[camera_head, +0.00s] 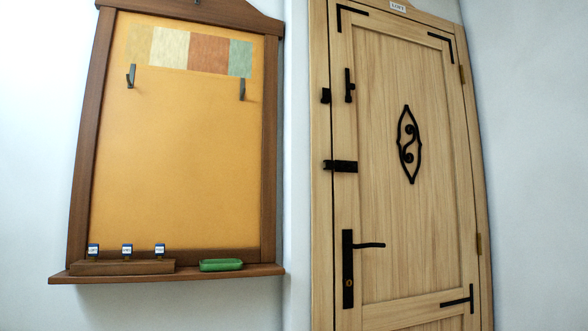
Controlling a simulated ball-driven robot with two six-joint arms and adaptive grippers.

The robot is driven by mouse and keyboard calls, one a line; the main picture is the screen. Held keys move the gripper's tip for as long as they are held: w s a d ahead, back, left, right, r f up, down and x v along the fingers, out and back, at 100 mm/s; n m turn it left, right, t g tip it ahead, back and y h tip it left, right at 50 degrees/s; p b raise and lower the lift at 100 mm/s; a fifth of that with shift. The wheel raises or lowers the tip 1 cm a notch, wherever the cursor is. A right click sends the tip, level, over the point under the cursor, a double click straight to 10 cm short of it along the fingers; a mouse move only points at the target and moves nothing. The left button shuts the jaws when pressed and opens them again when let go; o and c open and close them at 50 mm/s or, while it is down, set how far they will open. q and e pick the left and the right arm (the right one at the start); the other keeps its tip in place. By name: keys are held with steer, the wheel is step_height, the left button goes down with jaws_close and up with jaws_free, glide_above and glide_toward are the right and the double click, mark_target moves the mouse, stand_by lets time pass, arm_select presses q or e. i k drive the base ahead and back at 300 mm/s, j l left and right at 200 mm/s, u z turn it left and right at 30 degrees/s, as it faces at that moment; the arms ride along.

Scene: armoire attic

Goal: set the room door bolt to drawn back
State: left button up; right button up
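The room door (375,215) is pale wood, stands in the right half of the view and looks shut in its frame. A black horizontal fitting (341,166) that looks like the bolt lies across the gap between the door's left edge and the frame. Above it, a black upright fitting (349,86) sits on the door, and a small black piece (325,96) sits on the frame, apart from it. A black lever handle (368,245) on a long plate with a keyhole is lower down. Neither of my grippers is in view.
A wood-framed orange board (180,170) hangs left of the door, with two dark hooks. Its ledge (225,273) juts out below, bearing a green object (221,265) and a wooden block (122,267) with small blue-and-white tags. Hinges are on the door's right side.

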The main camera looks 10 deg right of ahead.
mark_target(350, 164)
steer(key=z, duration=0.5)
steer(key=i+l, duration=0.45)
steer(key=i, duration=0.15)
steer(key=i+l+u, duration=0.25)
steer(key=i+l, duration=0.2)
steer(key=i, duration=0.15)
